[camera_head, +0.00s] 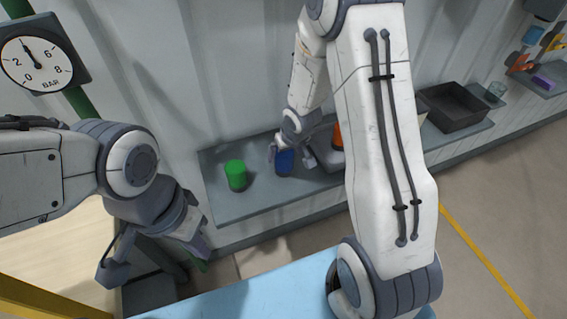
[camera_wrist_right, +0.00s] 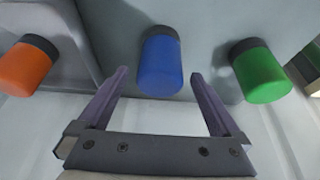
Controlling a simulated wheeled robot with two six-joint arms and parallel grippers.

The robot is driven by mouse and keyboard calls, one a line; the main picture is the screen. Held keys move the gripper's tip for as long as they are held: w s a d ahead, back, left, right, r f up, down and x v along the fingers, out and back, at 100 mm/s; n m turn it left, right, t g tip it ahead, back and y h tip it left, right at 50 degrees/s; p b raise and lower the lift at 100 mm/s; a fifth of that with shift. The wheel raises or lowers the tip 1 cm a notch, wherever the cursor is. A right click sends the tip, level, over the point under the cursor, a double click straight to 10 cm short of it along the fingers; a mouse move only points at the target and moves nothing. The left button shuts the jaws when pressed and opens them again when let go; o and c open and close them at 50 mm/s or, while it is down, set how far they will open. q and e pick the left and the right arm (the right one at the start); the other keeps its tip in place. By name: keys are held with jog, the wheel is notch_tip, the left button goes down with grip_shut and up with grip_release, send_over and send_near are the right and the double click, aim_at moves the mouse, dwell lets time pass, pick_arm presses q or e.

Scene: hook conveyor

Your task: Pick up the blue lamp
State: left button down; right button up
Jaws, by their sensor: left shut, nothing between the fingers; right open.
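The blue lamp (camera_head: 284,163), a cylinder with a dark base, stands on the grey shelf (camera_head: 232,207) against the wall. It also shows in the right wrist view (camera_wrist_right: 161,65), between the fingertips and centred. My right gripper (camera_head: 283,152) is open at the blue lamp, one finger on either side. I cannot tell whether the fingers touch it. In the head view the gripper partly hides the lamp. My left gripper (camera_head: 152,266) is shut and empty at the lower left, away from the lamp.
A green lamp (camera_head: 236,175) stands left of the blue one. An orange lamp (camera_head: 337,137) is to the right, partly hidden by my right arm; the wrist view shows it too (camera_wrist_right: 27,67). A dark tray (camera_head: 455,122) sits further right. A blue surface (camera_head: 260,290) lies in front.

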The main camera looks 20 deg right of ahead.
jog(key=shift+w+x, duration=0.2)
jog(key=shift+x, duration=2.45)
jog(key=shift+r, duration=0.15)
jog(key=c, duration=1.4)
jog(key=shift+r, duration=0.1)
